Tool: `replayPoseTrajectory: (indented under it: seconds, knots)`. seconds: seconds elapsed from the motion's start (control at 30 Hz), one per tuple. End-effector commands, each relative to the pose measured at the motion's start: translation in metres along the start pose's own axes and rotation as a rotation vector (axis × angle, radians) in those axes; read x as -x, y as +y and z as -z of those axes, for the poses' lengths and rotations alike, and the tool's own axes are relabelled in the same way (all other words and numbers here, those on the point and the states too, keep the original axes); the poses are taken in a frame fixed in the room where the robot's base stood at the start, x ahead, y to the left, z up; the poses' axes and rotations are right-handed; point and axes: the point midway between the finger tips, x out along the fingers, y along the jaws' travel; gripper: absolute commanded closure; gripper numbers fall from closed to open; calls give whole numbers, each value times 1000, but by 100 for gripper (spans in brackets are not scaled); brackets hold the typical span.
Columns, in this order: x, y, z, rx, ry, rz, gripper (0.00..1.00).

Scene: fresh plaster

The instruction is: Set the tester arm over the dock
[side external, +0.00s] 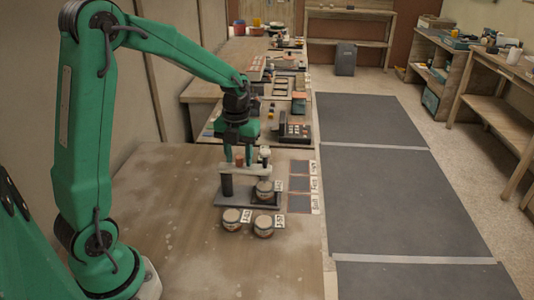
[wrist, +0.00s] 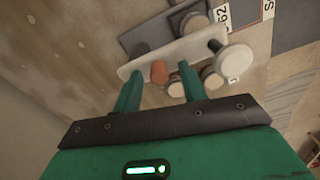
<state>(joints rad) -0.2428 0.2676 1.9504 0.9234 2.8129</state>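The tester stands on the wooden table, with a dark base (side external: 238,202), a black post (side external: 226,186) and a pale arm (side external: 230,170) across the top. The pale arm (wrist: 182,53) also shows in the wrist view, with a round pale head (wrist: 236,59) at its right end. An orange-brown knob (wrist: 159,71) rises from the arm. My gripper (side external: 239,161) is down at the arm, its fingers on either side of the knob, with gaps visible in the wrist view (wrist: 160,74). A lidded jar (side external: 265,188) is on the base's right part. I cannot tell exactly where the dock is.
Two lidded jars, left (side external: 231,217) and right (side external: 263,227), stand in front of the base with small labels. Dark outlined squares (side external: 299,184) with white cards line the table's right edge. A dark keypad device (side external: 294,129) stands behind. The table's front is clear.

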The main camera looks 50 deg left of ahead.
Motion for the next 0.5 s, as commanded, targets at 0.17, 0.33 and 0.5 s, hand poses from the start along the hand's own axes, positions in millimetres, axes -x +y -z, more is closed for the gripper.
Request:
replayPoseTrajectory:
  seconds: [0.17,0.33,0.5]
  knots:
    - [-1,0,0,1,0,0,59]
    - [2,0,0,2,-1,0,59]
    - [13,0,-1,2,-1,0,59]
